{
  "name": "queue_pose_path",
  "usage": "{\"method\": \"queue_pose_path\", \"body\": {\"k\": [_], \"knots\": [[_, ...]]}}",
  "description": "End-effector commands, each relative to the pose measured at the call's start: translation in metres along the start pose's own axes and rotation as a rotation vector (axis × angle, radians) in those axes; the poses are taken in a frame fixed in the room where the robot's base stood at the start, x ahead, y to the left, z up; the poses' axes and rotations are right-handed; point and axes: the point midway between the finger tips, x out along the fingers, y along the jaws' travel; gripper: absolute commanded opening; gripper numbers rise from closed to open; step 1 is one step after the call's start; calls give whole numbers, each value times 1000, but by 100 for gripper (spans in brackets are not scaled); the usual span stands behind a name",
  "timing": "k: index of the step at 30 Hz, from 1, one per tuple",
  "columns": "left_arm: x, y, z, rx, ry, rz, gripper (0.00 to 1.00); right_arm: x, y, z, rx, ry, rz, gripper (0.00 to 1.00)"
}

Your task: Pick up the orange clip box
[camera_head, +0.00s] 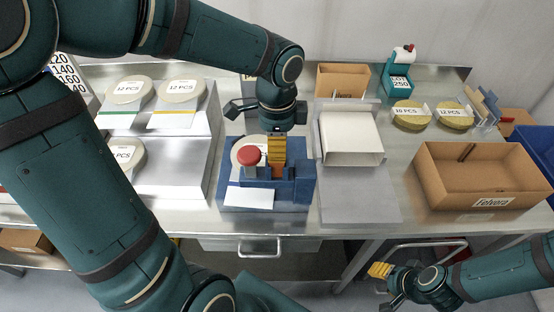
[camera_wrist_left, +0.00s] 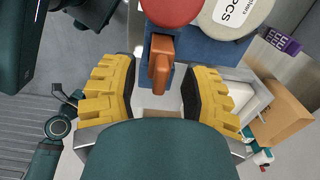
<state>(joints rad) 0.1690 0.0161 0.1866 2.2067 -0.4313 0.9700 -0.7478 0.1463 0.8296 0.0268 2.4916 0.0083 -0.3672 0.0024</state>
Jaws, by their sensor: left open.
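The orange clip box (camera_wrist_left: 160,62) shows in the left wrist view between my left gripper's yellow fingers, toward their far side, against a blue fixture. In the head view a little of the orange clip box (camera_head: 278,173) shows below the fingers, at the blue fixture (camera_head: 300,195). My left gripper (camera_head: 277,152) is above the fixture, fingers pointing down. In the left wrist view my left gripper (camera_wrist_left: 158,98) is open, with a gap on both sides of the box. My right gripper (camera_head: 380,271) is low at the lower right, in front of the table; its opening is unclear.
A red button (camera_head: 249,156) stands on the fixture, left of my left gripper. A white box (camera_head: 350,138) is to its right. A cardboard tray (camera_head: 430,180) labelled Felvera is farther right. Metal steps (camera_head: 180,170) with round labelled packs are on the left.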

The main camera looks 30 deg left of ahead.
Motion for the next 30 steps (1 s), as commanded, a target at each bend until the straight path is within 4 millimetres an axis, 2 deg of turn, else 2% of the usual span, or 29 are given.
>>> {"method": "queue_pose_path", "body": {"k": [4,8,23,26,30], "knots": [[0,0,0,0,0,0,45,0,0,0,0,0,0,47],[0,0,0,0,0,0,0,0,0,0,0,0,0,47],[-1,0,0,0,-1,2,0,0,0,0,0,0,0,47],[-9,0,0,0,-1,1,0,-2,-1,0,0,0,0,47],[-33,0,0,1,1,-4,0,-5,-2,-1,0,0,-1,47]]}}
